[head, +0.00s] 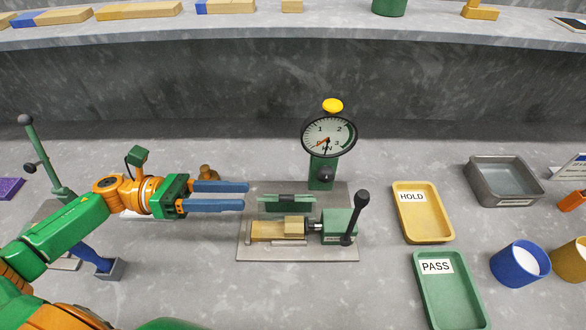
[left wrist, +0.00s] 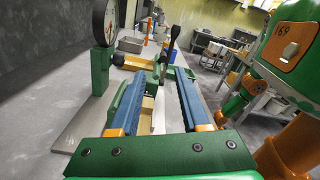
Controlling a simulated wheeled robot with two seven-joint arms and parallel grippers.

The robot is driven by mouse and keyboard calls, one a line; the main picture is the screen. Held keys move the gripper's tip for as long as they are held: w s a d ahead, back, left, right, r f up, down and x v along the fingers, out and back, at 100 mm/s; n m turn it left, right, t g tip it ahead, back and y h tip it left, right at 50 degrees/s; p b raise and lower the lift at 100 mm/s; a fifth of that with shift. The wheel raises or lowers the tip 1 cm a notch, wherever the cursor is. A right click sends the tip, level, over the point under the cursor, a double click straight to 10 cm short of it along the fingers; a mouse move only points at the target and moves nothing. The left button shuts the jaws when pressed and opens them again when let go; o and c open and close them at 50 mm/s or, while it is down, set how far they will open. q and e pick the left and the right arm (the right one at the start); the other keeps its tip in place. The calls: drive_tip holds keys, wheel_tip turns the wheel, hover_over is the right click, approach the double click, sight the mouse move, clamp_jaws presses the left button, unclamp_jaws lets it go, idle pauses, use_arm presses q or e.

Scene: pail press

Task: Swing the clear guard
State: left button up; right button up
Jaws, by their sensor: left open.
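The press fixture stands on a grey base plate (head: 246,247), with a wooden block (head: 283,229) lying in it. A green-edged strip (head: 287,203) behind the block appears to be the guard; its clear part is hard to make out. A black-knobbed lever (head: 355,218) rises from the green housing at the right. My left gripper (head: 247,196) is open and empty, fingers pointing right, just left of the guard and apart from it in the head view. In the left wrist view its two blue fingers (left wrist: 158,88) point toward the fixture. My right gripper is not in view.
A round gauge (head: 328,138) with a yellow top stands behind the fixture. To the right are a yellow HOLD tray (head: 424,228), a green PASS tray (head: 452,298), a grey bin (head: 502,190) and a blue cup (head: 518,265). A green lever stand (head: 40,150) is at the left.

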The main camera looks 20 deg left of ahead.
sight(295, 198)
use_arm(q)
drive_tip(key=x, duration=0.6)
drive_tip(key=shift+s+d+r+b, duration=0.15)
drive_tip(key=shift+s+d+b, duration=0.15)
drive_tip(key=shift+s+b, duration=0.05)
drive_tip(key=p+x, duration=0.2)
drive_tip(key=x, duration=0.3)
drive_tip(key=shift+w, duration=0.25)
drive_tip(key=shift+d, duration=0.35)
drive_tip(key=shift+c, duration=0.9)
clamp_jaws()
